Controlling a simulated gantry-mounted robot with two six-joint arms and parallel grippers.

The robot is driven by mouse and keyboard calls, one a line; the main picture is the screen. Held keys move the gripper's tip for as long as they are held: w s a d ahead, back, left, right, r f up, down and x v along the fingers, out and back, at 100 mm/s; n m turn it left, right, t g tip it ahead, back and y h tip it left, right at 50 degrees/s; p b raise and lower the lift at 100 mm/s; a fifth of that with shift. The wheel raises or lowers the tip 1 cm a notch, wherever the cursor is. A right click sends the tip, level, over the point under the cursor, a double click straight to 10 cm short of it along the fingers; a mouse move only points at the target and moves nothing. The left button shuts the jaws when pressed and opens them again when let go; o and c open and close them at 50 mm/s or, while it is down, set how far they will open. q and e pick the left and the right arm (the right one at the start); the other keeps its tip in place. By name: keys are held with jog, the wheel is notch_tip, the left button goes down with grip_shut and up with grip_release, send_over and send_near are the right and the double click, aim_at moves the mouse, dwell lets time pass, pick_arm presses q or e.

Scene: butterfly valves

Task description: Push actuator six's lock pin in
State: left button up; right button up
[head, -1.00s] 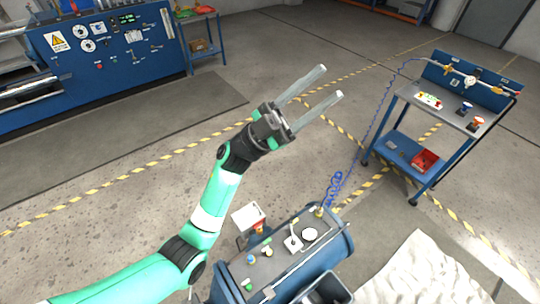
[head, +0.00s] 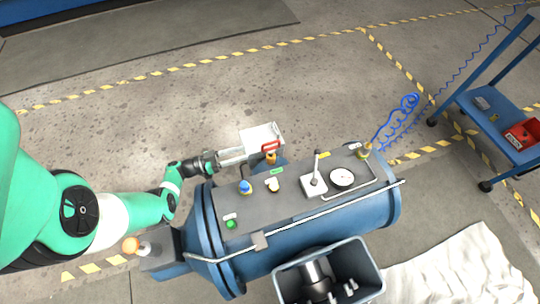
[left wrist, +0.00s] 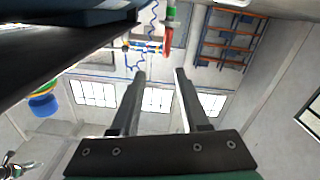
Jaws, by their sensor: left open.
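A blue cylindrical tank (head: 330,222) carries a grey top plate with several small actuators. They include a blue knob (head: 245,187), a yellow-and-white one (head: 273,184), a green button (head: 232,224), a lever (head: 316,168) and a red-handled one (head: 270,146) at the far edge. Their labels are too small to read, so I cannot tell which is actuator six or its lock pin. My left gripper (head: 244,155) is open and empty, just left of the red handle. In the left wrist view the red handle (left wrist: 167,41) shows beyond the fingertips (left wrist: 159,72). My right gripper is not in view.
A white panel (head: 261,136) stands behind the red handle. An open dark bin (head: 360,262) is at the tank's near side. A coiled blue hose (head: 400,115) lies right of the tank; a blue cart (head: 492,125) stands farther right. The floor behind is clear.

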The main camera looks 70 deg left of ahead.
aim_at(268, 143)
pick_arm(q)
jog(key=w+b, duration=0.1)
jog(key=w, duration=0.6)
jog(key=w+b, duration=0.1)
jog(key=w, duration=0.2)
jog(key=shift+w+a+f+b, duration=0.1)
jog(key=shift+w+f+b, duration=0.2)
jog(key=shift+b, duration=0.05)
jog(key=shift+w+r, duration=0.15)
jog(key=shift+w, duration=0.25)
grip_shut()
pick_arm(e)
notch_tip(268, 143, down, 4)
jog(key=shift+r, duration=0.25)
